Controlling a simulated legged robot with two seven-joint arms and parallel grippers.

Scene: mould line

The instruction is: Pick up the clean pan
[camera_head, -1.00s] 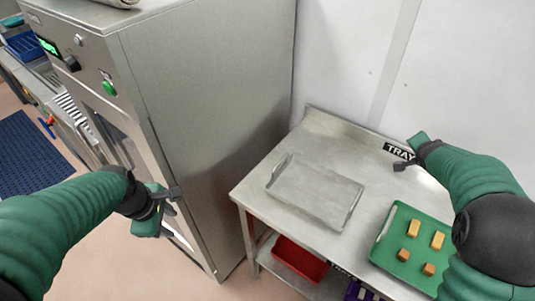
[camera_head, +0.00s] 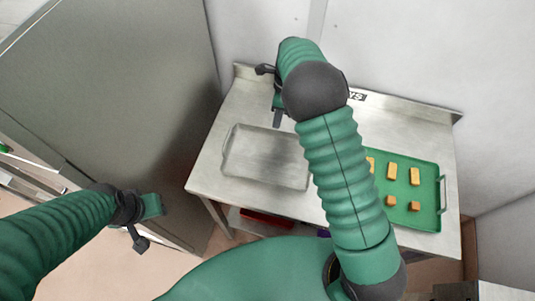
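The clean pan (camera_head: 262,152) is a shallow, empty grey metal tray with a raised rim. It lies flat on the left part of the steel table (camera_head: 215,180); my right arm covers part of its right end. My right gripper (camera_head: 269,94) is open and empty above the table's back part, just beyond the pan's far edge in the picture and apart from it. My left gripper (camera_head: 146,224) is open and empty, low at the left, in front of the steel cabinet and clear of the table.
A green tray (camera_head: 427,205) with several yellow and orange-brown blocks lies on the table's right part. A tall steel cabinet (camera_head: 120,90) stands close at the left. A wall backs the table. A red bin (camera_head: 265,218) is below the tabletop.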

